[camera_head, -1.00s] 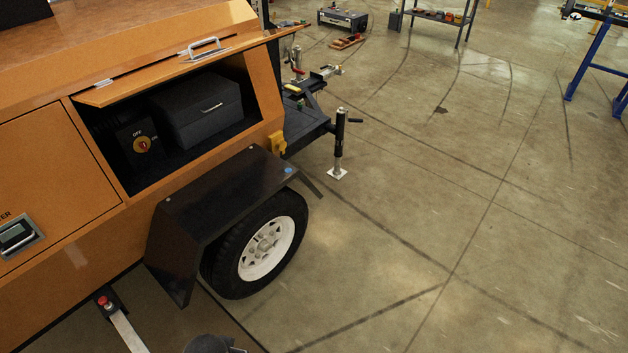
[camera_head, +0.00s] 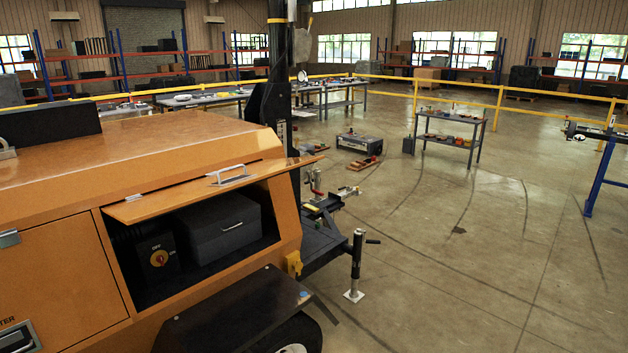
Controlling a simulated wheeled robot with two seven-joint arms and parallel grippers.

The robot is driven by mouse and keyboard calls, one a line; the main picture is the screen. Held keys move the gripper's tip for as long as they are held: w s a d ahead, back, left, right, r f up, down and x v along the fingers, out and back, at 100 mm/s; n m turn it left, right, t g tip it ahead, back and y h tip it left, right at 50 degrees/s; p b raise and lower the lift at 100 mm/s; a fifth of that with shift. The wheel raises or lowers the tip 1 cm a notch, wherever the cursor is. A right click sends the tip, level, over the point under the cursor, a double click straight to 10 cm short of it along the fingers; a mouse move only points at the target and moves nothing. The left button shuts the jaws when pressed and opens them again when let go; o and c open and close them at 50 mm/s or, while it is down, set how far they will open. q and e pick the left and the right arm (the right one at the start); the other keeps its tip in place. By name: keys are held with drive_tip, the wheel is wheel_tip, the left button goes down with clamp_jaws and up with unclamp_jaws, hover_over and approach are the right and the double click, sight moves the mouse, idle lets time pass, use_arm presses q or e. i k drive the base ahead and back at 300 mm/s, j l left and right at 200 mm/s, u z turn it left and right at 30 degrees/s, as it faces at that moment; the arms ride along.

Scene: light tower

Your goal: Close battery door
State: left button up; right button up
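The battery door (camera_head: 212,192) is an orange panel hinged along its top edge on the side of the orange light tower (camera_head: 150,149). It is swung up and open, with a silver handle (camera_head: 229,175) on its outer face. Below it the compartment is exposed, with a dark battery box (camera_head: 224,228) and a red and yellow rotary switch (camera_head: 158,258) inside. Neither of my grippers shows in the view.
A black fender (camera_head: 236,309) and wheel (camera_head: 292,338) stick out below the compartment. A jack stand (camera_head: 356,266) stands by the trailer tongue. A shelf cart (camera_head: 448,136) stands farther back. The concrete floor (camera_head: 460,290) on the right is clear.

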sight(139, 209)
drive_tip(key=u, duration=0.7)
